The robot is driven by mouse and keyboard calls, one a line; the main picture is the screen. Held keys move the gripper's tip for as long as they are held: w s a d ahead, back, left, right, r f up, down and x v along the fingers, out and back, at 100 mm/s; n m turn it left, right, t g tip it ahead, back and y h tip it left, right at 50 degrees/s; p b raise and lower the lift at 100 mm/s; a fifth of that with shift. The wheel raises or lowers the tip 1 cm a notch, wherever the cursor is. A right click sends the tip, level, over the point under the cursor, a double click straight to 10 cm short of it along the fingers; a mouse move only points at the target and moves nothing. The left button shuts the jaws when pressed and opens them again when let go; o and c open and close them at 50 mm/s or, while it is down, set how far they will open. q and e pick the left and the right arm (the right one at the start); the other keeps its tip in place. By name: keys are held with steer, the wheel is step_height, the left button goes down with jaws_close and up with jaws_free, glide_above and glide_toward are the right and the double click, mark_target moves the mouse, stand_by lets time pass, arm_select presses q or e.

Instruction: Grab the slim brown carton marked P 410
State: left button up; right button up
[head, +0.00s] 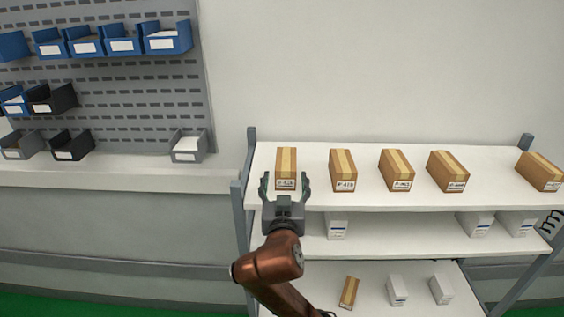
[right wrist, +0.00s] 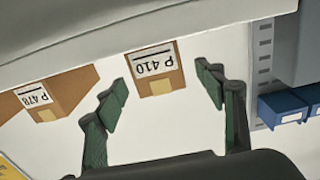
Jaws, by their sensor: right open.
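The slim brown carton marked P 410 (right wrist: 155,70) shows in the right wrist view with its label upside down. In the head view it appears to be the leftmost carton (head: 286,163) on the top shelf, standing on its own; its label is too small to read there. My right gripper (head: 286,187) is open in front of it, with a finger on each side of the carton's near end. In the right wrist view the fingers (right wrist: 163,86) are spread, with the carton ahead between the tips and no clear contact. My left gripper is not in view.
A similar carton (right wrist: 58,92) stands beside it, and several more brown cartons line the top shelf (head: 310,195) to the right. Lower shelves hold white boxes (head: 336,226) and a brown carton (head: 349,293). Blue bins (head: 122,44) hang on the left wall panel.

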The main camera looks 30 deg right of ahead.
mark_target(286, 162)
steer(key=shift+w+r, duration=0.1)
steer(key=shift+w, duration=0.15)
steer(key=shift+w+d, duration=0.15)
steer(key=shift+w, duration=0.15)
steer(key=shift+w+d+p, duration=0.3)
steer(key=shift+w+d, duration=0.6)
steer(key=shift+d, duration=0.05)
steer(key=x, duration=0.3)
steer(key=shift+w+d+p, duration=0.15)
steer(key=shift+w+p, duration=0.1)
steer(key=shift+p, duration=0.15)
steer(key=shift+w+d, duration=0.2)
steer(key=shift+w, duration=0.15)
steer(key=c, duration=1.3)
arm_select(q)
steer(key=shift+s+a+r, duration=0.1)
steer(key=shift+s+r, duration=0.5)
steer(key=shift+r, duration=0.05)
arm_select(e)
steer(key=shift+r, duration=0.1)
